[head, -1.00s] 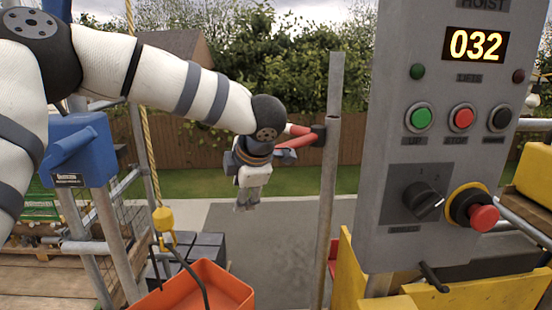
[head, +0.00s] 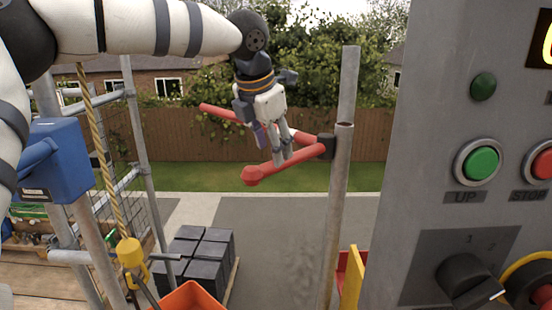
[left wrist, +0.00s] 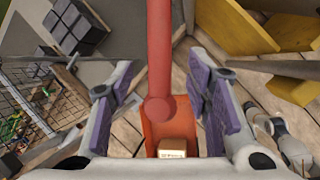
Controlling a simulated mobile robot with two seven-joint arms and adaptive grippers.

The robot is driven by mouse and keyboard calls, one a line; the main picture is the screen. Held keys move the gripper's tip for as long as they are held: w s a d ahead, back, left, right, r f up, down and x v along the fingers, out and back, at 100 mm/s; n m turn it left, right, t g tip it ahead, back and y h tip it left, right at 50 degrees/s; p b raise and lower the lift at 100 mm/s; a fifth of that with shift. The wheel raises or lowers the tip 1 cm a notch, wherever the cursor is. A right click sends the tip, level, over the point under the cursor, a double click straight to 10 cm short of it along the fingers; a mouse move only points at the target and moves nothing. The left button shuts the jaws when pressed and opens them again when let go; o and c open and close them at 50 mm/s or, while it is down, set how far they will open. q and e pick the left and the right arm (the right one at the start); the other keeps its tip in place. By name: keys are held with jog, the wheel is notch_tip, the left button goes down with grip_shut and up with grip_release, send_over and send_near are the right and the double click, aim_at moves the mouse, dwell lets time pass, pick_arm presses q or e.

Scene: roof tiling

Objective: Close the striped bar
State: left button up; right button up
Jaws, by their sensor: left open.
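The bar (head: 298,154) looks red, with no clear stripes in these views. It runs from a dark clamp on an upright metal post (head: 340,180) down-left to a rounded red end. A second red arm (head: 220,113) goes up-left from the same area, partly hidden behind my gripper. My left gripper (head: 280,158) is open, its fingers pointing down at the bar near its free end. In the left wrist view, the bar (left wrist: 160,50) passes between the two open purple-padded fingers (left wrist: 160,85), with a gap on both sides.
A grey hoist control panel (head: 430,150) stands close on the right. A scaffold frame with a yellow hook (head: 130,255) on a rope stands on the left. An orange bin (head: 190,298) and stacked dark tiles (head: 205,262) are low down.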

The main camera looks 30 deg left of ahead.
pick_arm(q)
jog(key=x, duration=0.5)
grip_shut()
jog(key=shift+w, duration=0.1)
